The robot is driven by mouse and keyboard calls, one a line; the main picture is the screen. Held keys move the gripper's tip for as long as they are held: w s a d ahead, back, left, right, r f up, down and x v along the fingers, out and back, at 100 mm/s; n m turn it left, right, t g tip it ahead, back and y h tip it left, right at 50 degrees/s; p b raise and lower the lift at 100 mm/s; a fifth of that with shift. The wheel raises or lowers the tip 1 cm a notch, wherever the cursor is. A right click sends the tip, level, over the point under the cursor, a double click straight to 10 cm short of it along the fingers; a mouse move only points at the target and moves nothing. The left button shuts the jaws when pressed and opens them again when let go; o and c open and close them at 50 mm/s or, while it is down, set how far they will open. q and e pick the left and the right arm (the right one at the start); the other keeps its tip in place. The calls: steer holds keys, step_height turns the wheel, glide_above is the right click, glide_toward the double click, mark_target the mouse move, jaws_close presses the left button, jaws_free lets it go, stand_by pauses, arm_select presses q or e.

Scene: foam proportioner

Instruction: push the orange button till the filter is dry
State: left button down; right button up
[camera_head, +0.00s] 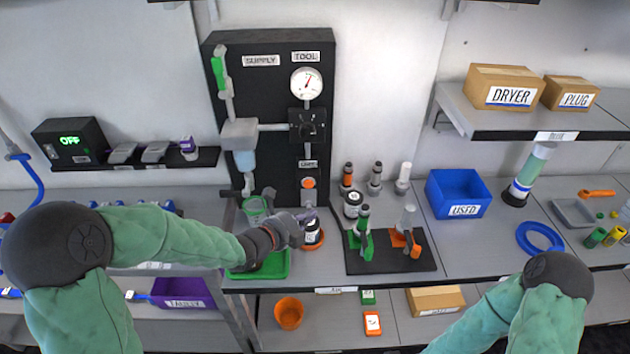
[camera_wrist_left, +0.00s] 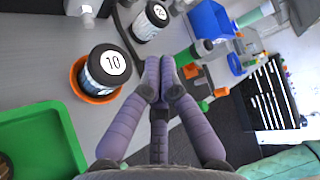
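The orange button (camera_head: 309,183) is a round disc low on the black panel (camera_head: 262,120), under a small label. The filter (camera_head: 244,160) is a bluish clear bowl beneath a grey block at the panel's left; I cannot tell whether liquid is in it. My left gripper (camera_head: 306,214) is in front of and below the button, apart from it, near a jar marked 10 (camera_head: 313,231). In the left wrist view its purple fingers (camera_wrist_left: 160,75) are together with nothing visible between them. My right gripper is out of view; only that arm's elbow shows.
The jar (camera_wrist_left: 104,68) stands in an orange dish beside a green tray (camera_head: 275,263). A black mat (camera_head: 385,262) with green and orange tools lies to the right. Several small bottles stand behind it. A blue bin (camera_head: 458,193) stands farther right.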

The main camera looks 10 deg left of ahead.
mark_target(309, 184)
arm_select(q)
steer(key=shift+s, duration=0.1)
steer(key=w+p, duration=0.1)
steer(key=w, duration=0.1)
steer(key=w+a+p, duration=0.1)
steer(key=w, duration=0.1)
steer(key=w+a+p, duration=0.1)
steer(key=w, duration=0.1)
steer(key=shift+w, duration=0.3)
steer(key=shift+w+a, duration=0.25)
steer(key=shift+w, duration=0.7)
steer(key=shift+w+b, duration=0.1)
steer(key=shift+b, duration=0.2)
stand_by(0.5)
steer(key=shift+w+a, duration=0.1)
steer(key=shift+w, duration=0.2)
